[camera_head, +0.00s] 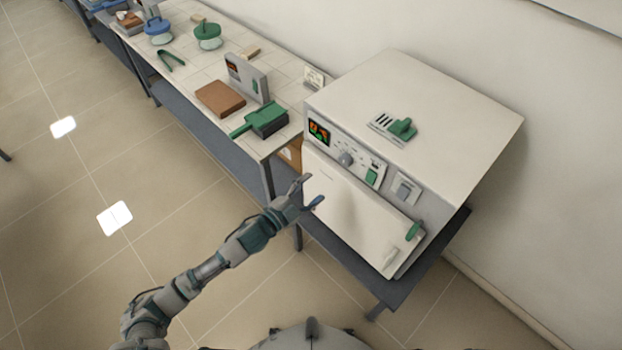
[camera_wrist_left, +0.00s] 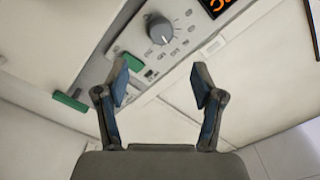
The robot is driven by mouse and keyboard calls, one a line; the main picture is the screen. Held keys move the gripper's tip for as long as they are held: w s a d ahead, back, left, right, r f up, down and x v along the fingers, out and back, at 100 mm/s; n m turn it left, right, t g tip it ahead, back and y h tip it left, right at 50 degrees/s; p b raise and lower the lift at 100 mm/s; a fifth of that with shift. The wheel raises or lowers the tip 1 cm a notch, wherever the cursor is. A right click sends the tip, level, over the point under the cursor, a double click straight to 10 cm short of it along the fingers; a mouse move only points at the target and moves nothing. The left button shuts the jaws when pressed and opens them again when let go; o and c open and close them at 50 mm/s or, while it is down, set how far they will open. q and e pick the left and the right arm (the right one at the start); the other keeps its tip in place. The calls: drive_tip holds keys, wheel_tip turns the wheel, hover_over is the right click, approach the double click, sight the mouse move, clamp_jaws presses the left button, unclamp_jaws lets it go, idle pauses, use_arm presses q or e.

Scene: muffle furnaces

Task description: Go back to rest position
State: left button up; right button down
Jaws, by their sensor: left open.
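My left gripper (camera_head: 308,198) reaches in from the left and sits in front of the white furnace door (camera_head: 355,208). Its two fingers are spread with nothing between them; they also show in the left wrist view (camera_wrist_left: 160,90). The muffle furnace (camera_head: 420,110) is a large white box with its door shut. Its control panel has a lit display (camera_head: 319,131), a grey knob (camera_head: 346,158) and a green switch (camera_head: 371,176). The knob also shows in the left wrist view (camera_wrist_left: 160,30), beyond the fingers. A green door handle (camera_head: 413,231) is at the door's right side. My right gripper is not visible.
A long bench (camera_head: 285,75) runs to the upper left, holding a green dustpan-like tool (camera_head: 262,121), a brown block (camera_head: 220,99), a grey device (camera_head: 246,77), dark tongs (camera_head: 170,60) and lidded jars (camera_head: 207,32). A dark stand (camera_head: 440,243) carries the furnace. The tiled floor (camera_head: 120,170) at left is clear.

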use_arm(q)
drive_tip(key=w+a+f+n+y, duration=0.25)
drive_tip(key=a+f, duration=0.25)
drive_tip(key=f, duration=0.7)
drive_tip(key=w+a+f+n+y, duration=0.1)
drive_tip(key=a+f+n+y, duration=0.35)
drive_tip(key=f, duration=0.65)
drive_tip(key=s+a+f+n+g+y, duration=0.15)
drive_tip(key=s+a+f, duration=0.25)
drive_tip(key=f, duration=0.5)
drive_tip(key=s+a+f+n+g+y, duration=0.15)
drive_tip(key=s+a+f, duration=0.25)
drive_tip(key=f, duration=0.5)
drive_tip(key=s+a+f+n+g+y, duration=0.1)
drive_tip(key=s+a+f+n+g, duration=0.1)
drive_tip(key=s+f, duration=0.55)
drive_tip(key=s+a+f+n+g+y, duration=0.1)
drive_tip(key=s+a+f+g, duration=0.15)
drive_tip(key=s+f, duration=0.5)
drive_tip(key=s+a+f+n+g, duration=0.1)
drive_tip(key=s+f+g, duration=0.1)
drive_tip(key=s, duration=1.2)
drive_tip(key=s+f+n+g, duration=0.2)
drive_tip(key=s+f, duration=0.2)
drive_tip(key=s, duration=1)
drive_tip(key=shift+a+f+y+b, duration=0.35)
drive_tip(key=shift+a+y+b, duration=0.05)
drive_tip(key=shift+b, duration=0.05)
drive_tip(key=shift+w+a, duration=0.1)
